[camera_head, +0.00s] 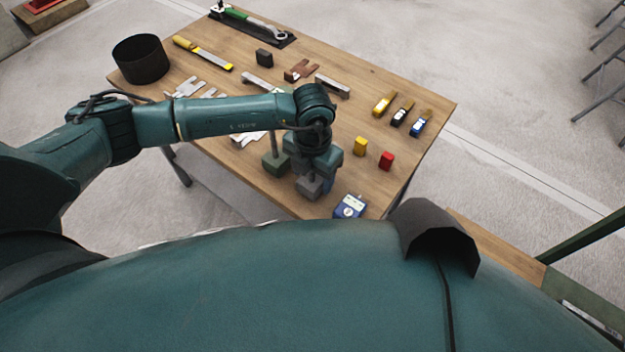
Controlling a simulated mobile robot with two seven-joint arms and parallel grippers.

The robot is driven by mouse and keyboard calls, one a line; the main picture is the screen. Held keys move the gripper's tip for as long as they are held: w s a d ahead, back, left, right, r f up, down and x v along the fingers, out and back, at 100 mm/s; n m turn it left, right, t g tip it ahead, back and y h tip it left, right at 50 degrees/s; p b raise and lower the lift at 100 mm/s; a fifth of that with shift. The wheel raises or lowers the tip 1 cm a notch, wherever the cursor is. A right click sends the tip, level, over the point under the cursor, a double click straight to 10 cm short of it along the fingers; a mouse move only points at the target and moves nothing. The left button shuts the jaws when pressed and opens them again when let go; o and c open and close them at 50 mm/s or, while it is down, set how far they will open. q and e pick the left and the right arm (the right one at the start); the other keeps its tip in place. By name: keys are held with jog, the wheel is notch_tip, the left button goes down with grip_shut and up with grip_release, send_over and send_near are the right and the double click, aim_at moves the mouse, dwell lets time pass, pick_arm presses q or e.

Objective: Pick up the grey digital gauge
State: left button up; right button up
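My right gripper is not in view.
My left forearm crosses above the left half. The back right corner is clear.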

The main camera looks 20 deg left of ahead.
pick_arm(q)
jog(key=shift+w, duration=0.1)
grip_shut()
dwell(0.4)
